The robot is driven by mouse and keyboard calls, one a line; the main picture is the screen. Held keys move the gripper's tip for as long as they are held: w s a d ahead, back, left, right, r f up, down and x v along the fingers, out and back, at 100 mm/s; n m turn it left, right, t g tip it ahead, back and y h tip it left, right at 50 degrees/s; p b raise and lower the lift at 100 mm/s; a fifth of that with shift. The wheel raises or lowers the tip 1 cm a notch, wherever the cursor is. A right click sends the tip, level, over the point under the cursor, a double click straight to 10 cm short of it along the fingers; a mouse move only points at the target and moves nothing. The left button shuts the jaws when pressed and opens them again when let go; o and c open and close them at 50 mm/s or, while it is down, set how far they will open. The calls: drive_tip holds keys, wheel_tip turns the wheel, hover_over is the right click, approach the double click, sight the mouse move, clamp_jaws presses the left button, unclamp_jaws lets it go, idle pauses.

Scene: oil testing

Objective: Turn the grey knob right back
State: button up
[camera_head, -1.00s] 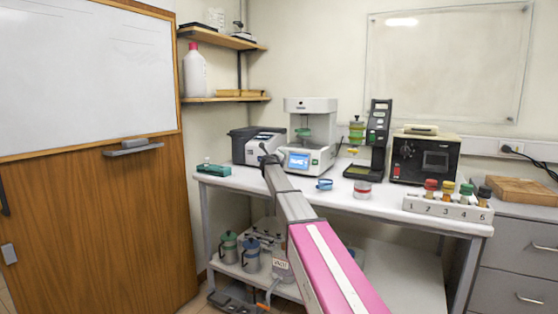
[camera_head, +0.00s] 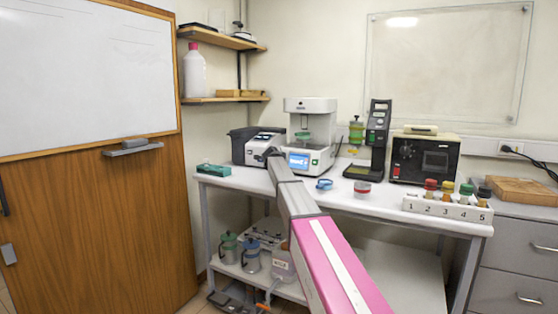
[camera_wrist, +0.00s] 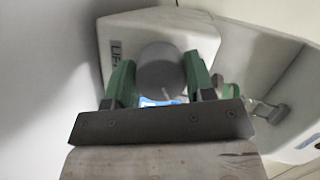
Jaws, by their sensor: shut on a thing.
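The grey knob (camera_wrist: 160,68) is round and shows in the wrist view on the side of a white machine (camera_wrist: 204,36). A small pale mark shows near its lower edge. My gripper (camera_wrist: 159,76) has one green finger on each side of the knob and is shut on it. In the head view the white machine (camera_head: 321,104) stands on the bench with a lit blue screen and a green-rimmed cup inside. There my arm reaches the machine's left side. The knob cannot be made out in that view.
A grey device (camera_head: 252,143) stands close on the left of the machine. A blue dish (camera_head: 324,184) and a red-banded jar (camera_head: 362,189) are in front. A numbered rack (camera_head: 448,208) with several capped bottles stands at the right front. The bench (camera_head: 390,200) has clear room between.

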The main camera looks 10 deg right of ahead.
drive_tip(key=n+g, duration=0.1)
drive_tip(key=n, duration=0.3)
drive_tip(key=shift+w, duration=0.1)
drive_tip(key=n+g, duration=0.1)
drive_tip(key=n, duration=0.2)
drive_tip(key=shift+r+n+h, duration=0.1)
drive_tip(key=shift+n+h, duration=0.2)
drive_tip(key=shift+n, duration=0.1)
idle(0.4)
drive_tip(key=o, duration=0.9)
drive_tip(key=shift+g, duration=0.3)
